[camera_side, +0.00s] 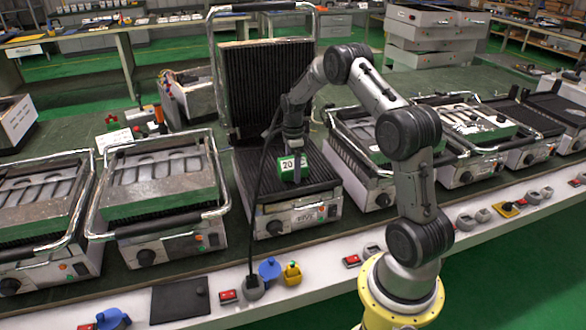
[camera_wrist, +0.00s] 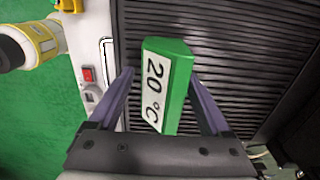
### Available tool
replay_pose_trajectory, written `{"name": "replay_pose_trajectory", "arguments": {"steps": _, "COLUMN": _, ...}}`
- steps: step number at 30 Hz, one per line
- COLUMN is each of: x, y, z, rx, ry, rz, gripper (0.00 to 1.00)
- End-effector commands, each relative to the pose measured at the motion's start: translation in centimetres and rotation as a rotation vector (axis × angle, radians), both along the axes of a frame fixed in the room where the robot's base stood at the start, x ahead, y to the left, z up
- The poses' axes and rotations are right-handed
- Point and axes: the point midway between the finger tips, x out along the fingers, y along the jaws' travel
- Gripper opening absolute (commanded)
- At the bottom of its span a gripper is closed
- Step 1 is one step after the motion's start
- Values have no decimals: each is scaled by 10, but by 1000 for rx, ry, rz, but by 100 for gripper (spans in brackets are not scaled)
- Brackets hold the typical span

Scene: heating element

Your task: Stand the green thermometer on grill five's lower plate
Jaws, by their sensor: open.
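The green thermometer (camera_side: 286,170), a block with a white "20 °C" label, is on the dark ribbed lower plate (camera_side: 250,180) of grill five (camera_side: 305,219). In the side view it looks upright with its label facing the front. My gripper (camera_side: 292,152) is directly above and around it. In the wrist view the thermometer (camera_wrist: 168,85) sits between the two spread fingers of my gripper (camera_wrist: 161,76), with visible room on both sides. The gripper is open. The thermometer's underside is hidden, so its contact with the plate (camera_wrist: 235,40) cannot be seen directly.
Grill five's lid (camera_side: 262,85) stands raised behind the plate. Closed grills (camera_side: 160,190) stand to the left, and others (camera_side: 370,160) to the right. A black cable hangs across the grill's front left. Red switches and a blue plug (camera_side: 269,268) line the front ledge.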

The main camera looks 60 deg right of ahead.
Motion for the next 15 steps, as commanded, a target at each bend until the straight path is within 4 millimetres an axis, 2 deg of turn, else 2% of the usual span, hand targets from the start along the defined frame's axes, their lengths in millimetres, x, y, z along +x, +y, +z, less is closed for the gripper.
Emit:
{"name": "replay_pose_trajectory", "arguments": {"steps": 4, "x": 0, "y": 0, "z": 5, "rx": -1, "ry": -1, "rz": 0, "gripper": 82}}
{"name": "replay_pose_trajectory", "arguments": {"steps": 7, "x": 1, "y": -1, "z": 16, "rx": -2, "ry": -2, "rz": 0, "gripper": 82}}
{"name": "replay_pose_trajectory", "arguments": {"steps": 15, "x": 1, "y": -1, "z": 70, "rx": -2, "ry": -4, "rz": 0, "gripper": 82}}
